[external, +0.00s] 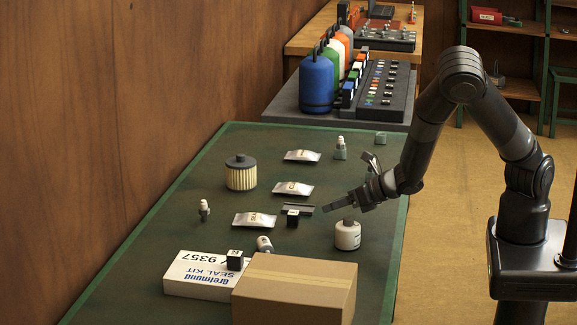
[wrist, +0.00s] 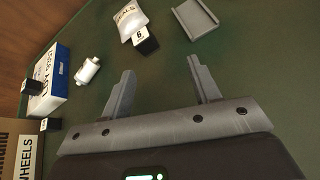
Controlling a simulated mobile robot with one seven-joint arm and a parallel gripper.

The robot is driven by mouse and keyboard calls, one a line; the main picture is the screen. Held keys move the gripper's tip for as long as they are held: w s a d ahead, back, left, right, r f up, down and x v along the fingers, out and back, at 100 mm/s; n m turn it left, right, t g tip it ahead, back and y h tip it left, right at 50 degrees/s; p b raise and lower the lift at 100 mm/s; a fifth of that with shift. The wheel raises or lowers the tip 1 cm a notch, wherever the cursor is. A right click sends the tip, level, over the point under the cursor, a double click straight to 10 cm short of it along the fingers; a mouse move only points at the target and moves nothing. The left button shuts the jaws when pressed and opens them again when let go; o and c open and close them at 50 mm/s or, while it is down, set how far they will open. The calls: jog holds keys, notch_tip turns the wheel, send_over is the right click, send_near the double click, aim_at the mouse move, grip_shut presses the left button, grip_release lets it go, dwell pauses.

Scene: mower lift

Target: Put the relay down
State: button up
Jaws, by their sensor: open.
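Small black blocks with white labels are the likeliest relays, but I cannot tell which one is meant. One block (external: 292,217) stands on the green table beside a silver pouch and a grey tray; it also shows in the wrist view (wrist: 146,43), marked 6. Another block (external: 235,259) sits on the white seal kit box (external: 200,284). The wrist view shows a further dark block (wrist: 50,125) near the carton. My gripper (external: 336,203) is low over the table, right of the first block. In the wrist view my gripper (wrist: 160,72) is open, with nothing between its fingers.
The grey tray (wrist: 197,18) lies beyond my fingers. A cardboard carton (external: 294,290) fills the near end. Pouches, a filter (external: 240,173) and small fittings are spread over the table.

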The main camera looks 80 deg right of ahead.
aim_at(299, 215)
jog(key=n, duration=0.1)
jog(key=a+n, duration=0.1)
jog(key=n, duration=0.1)
jog(key=shift+w+a+r+n+t+y, duration=0.1)
jog(key=shift+w+a+n+t+y, duration=0.15)
jog(key=shift+n+t+y, duration=0.15)
jog(key=shift+w, duration=0.2)
jog(key=x, duration=1)
jog(key=shift+w, duration=0.2)
jog(key=c, duration=1.2)
jog(key=shift+o, duration=0.2)
